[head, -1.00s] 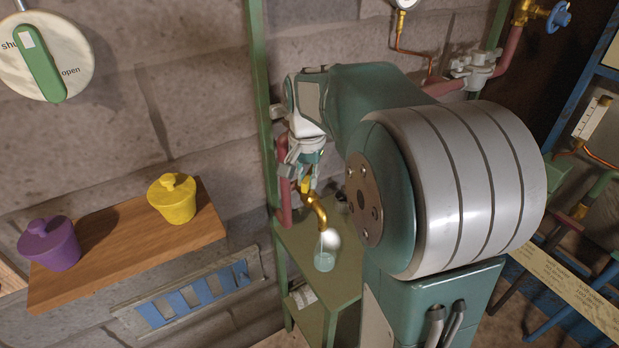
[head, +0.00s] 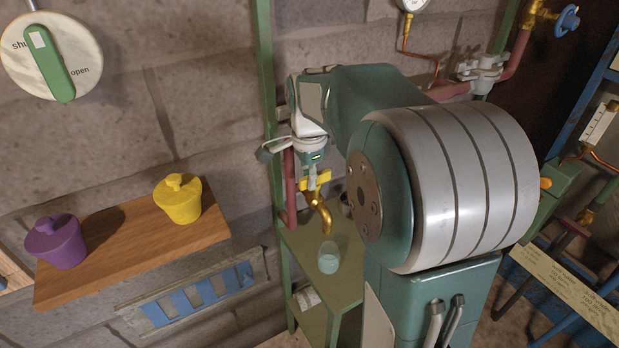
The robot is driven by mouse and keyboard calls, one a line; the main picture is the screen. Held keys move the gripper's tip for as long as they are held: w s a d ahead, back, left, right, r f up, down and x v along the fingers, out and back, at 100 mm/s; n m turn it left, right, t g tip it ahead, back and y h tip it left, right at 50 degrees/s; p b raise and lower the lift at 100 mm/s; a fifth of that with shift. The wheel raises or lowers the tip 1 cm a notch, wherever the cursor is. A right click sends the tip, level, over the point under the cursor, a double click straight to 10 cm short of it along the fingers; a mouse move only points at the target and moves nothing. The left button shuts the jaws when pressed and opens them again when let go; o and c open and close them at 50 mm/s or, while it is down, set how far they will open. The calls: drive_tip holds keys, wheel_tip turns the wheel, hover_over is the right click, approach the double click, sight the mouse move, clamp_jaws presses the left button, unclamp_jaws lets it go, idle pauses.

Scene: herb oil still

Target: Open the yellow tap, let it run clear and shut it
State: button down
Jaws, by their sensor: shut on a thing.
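The yellow tap has a yellow handle (head: 318,181) on top of a brass spout (head: 321,214) that points downward. The handle now lies crosswise to the spout. My gripper (head: 312,177) comes down from above and is shut on the handle; its fingers hide part of it. No stream shows below the spout's mouth. A clear glass (head: 328,259) with some liquid in it stands below the spout, apart from it.
The glass stands on a green shelf (head: 343,283) in a green frame. To the left, a wooden shelf (head: 130,247) holds a purple pot (head: 60,246) and a yellow pot (head: 178,203). A white dial with a green lever (head: 52,65) hangs at upper left. Red pipework (head: 516,58) is at upper right.

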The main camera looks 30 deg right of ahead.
drive_tip(key=shift+f, duration=0.1)
idle(0.4)
drive_tip(key=c, duration=0.6)
unclamp_jaws()
drive_tip(key=shift+w+a, duration=0.1)
drive_tip(key=shift+c, duration=0.2)
wheel_tip(320, 180, up, 12)
drive_tip(key=shift+w, duration=0.1)
drive_tip(key=s+a+f+n+t, duration=0.2)
drive_tip(key=s+a+f+n, duration=0.2)
drive_tip(key=s+n, duration=0.5)
drive_tip(key=s+a+f+n+t, duration=0.3)
drive_tip(key=s+a+n, duration=0.4)
drive_tip(key=s, duration=0.3)
drive_tip(key=shift+s+f+n+t, duration=0.2)
drive_tip(key=shift+f+n+t, duration=0.1)
drive_tip(key=shift+f+n, duration=0.6)
